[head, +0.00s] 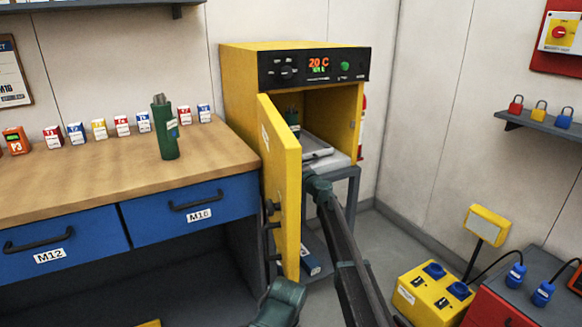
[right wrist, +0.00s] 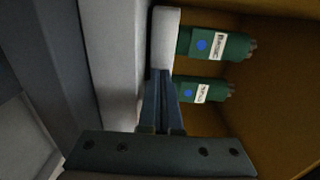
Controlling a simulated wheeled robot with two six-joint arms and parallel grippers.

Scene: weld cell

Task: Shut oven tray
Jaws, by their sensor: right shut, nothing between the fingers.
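The yellow oven (head: 240,90) stands at the back with its door (head: 281,190) swung open toward me. Its pale grey tray (head: 318,152) sits low in the opening, and I cannot tell how far it is pulled out. My right gripper (head: 314,180) is at the tray's front, between the door and the oven's stand. In the right wrist view my right gripper (right wrist: 161,105) is shut and empty, its fingertips close to a pale tray edge (right wrist: 163,40); contact is unclear.
A wooden workbench (head: 80,185) with blue drawers stands left of the door, carrying a green canister (head: 165,128) and several small boxes. A yellow power box (head: 433,292) and a red cabinet (head: 495,308) stand at the lower right. Some floor is clear right of the oven.

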